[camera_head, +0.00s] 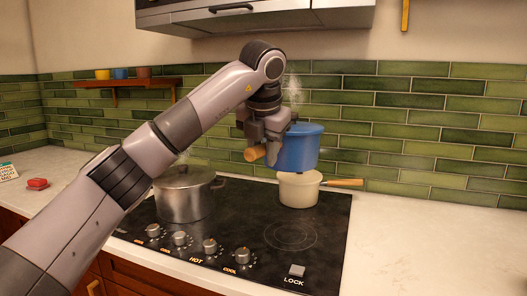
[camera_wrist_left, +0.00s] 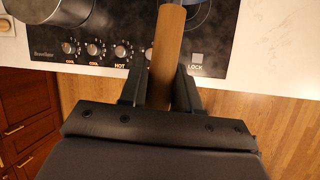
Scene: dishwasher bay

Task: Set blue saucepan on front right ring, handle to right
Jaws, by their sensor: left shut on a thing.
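The blue saucepan (camera_head: 299,148) is in the air over the back right of the hob, in front of part of the cream saucepan in the head view. Its wooden handle (camera_head: 254,153) points left. My left gripper (camera_head: 268,148) is shut on this handle; the left wrist view shows the handle (camera_wrist_left: 167,50) between the two fingers (camera_wrist_left: 160,92). The front right ring (camera_head: 291,236) is bare, its outline visible on the black hob (camera_head: 245,215). My right gripper is not in view.
A cream saucepan (camera_head: 298,189) with its wooden handle to the right stands at the back right. A lidded steel pot (camera_head: 184,195) stands on the left. Knobs (camera_head: 210,247) and a LOCK button (camera_head: 296,270) line the front. The right counter (camera_head: 430,240) is clear.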

